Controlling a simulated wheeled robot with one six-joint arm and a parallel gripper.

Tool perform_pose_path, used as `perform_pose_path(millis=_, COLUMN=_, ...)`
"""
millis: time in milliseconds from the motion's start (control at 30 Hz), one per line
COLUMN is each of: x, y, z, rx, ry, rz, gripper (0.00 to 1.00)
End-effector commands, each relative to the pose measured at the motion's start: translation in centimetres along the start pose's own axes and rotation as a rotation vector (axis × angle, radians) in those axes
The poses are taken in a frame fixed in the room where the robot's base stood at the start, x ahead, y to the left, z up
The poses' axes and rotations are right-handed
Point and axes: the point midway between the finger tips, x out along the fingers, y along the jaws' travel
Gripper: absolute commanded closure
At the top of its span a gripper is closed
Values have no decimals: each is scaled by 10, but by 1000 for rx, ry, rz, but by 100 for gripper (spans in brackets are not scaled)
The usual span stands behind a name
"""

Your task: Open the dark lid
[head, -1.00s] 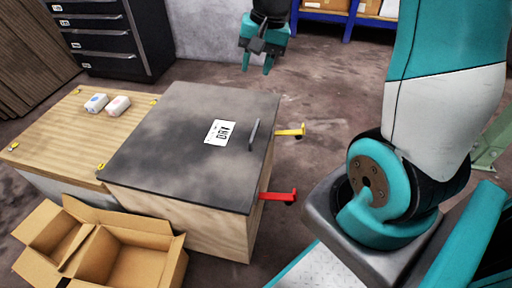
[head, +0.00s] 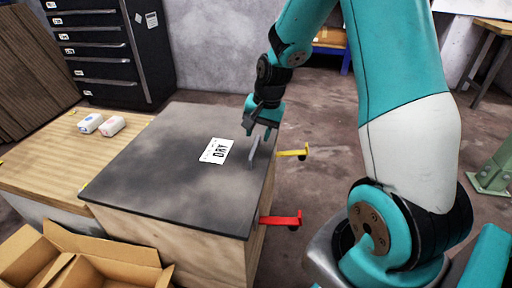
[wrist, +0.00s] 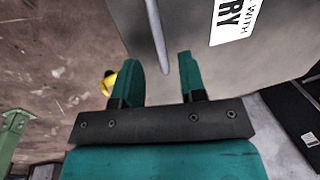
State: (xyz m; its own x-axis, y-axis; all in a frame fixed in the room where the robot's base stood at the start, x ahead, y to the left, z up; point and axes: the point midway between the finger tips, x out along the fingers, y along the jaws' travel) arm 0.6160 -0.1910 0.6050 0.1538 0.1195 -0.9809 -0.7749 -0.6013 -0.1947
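The dark lid (head: 165,185) lies flat and closed on a wooden box (head: 170,240). My gripper (head: 261,136) is just above the handle, fingers pointing down. In the wrist view, my gripper (wrist: 160,75) is open, and the handle (wrist: 157,40) shows ahead of the gap between its fingers. I cannot tell from these views whether a finger touches the handle.
A red latch (head: 281,220) and a yellow latch (head: 293,153) stick out from the box's right side. A wooden-topped box (head: 60,160) with two small white items stands left. An open carton (head: 95,265) is in front. Black drawers (head: 95,50) stand behind.

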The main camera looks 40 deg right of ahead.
Motion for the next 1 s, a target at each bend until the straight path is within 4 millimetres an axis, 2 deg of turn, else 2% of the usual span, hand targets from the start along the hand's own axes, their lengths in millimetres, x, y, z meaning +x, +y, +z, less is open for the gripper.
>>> perform_pose_path(millis=33, x=13, y=1, z=1, rx=-1, ry=-2, rz=2, gripper=62)
perform_pose_path(millis=200, x=30, y=0, z=0, rx=0, ry=0, rz=0, gripper=62)
perform_pose_path(millis=567, x=34, y=0, z=0, rx=0, ry=0, rz=0, gripper=62)
perform_pose_path(millis=600, x=34, y=0, z=0, rx=0, ry=0, rz=0, gripper=64)
perform_pose_path(millis=767, x=34, y=0, z=0, rx=0, ry=0, rz=0, gripper=100)
perform_pose_path(millis=1000, x=32, y=0, z=0, rx=1, ry=0, rz=2, gripper=100)
